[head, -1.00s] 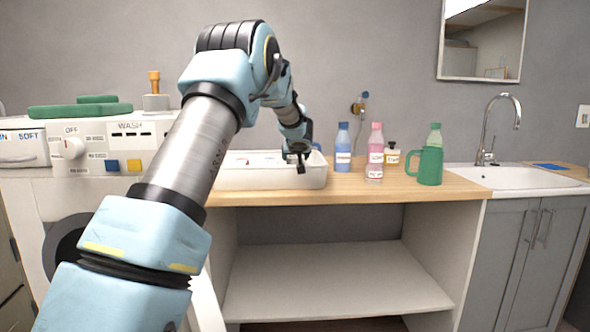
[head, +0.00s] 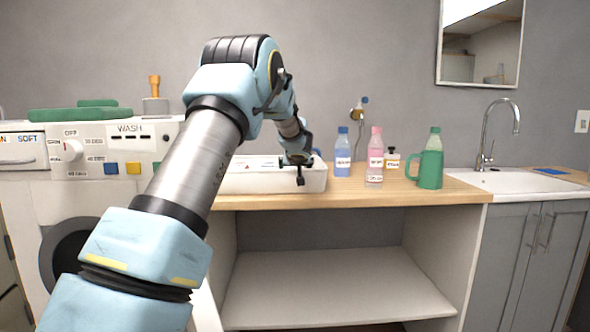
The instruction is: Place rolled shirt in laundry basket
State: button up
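My gripper (head: 300,174) is small and dark at the right end of a white open tub (head: 275,181) on the wooden counter. It appears over or in front of the tub's right rim. My arm hides the tub's left part. Whether the fingers are open or shut, or hold anything, is too small to tell. I cannot make out a rolled shirt. Some small red and dark marks show along the tub's rim or inside it. I cannot tell whether this tub is the laundry basket.
On the counter (head: 455,192) stand a blue bottle (head: 342,153), a pink bottle (head: 375,158), a small jar (head: 392,160) and a green jug (head: 430,168). A sink (head: 530,181) is at right. A washing machine (head: 30,195) with green flat items (head: 80,115) stands left. The lower shelf (head: 335,285) is empty.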

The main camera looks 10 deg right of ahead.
jog(key=v, duration=1.2)
jog(key=shift+r, duration=0.15)
jog(key=s+a+f+g+p, duration=0.2)
jog(key=s+a+g+p, duration=0.1)
jog(key=s+a, duration=0.6)
jog(key=s+a+f+g+y+p, duration=0.1)
jog(key=s+a+f+g+p, duration=0.2)
jog(key=s+a, duration=0.7)
jog(key=s+a+f+n+g+y+p, duration=0.1)
jog(key=s+a+f+g+p, duration=0.2)
jog(key=s+a, duration=0.6)
jog(key=shift+s+a+g+p, duration=0.3)
jog(key=shift+s+p, duration=0.4)
jog(key=shift+s, duration=0.55)
jog(key=shift+s+a+g+p, duration=0.1)
jog(key=shift+s+g+p, duration=0.45)
jog(key=shift+s, duration=0.75)
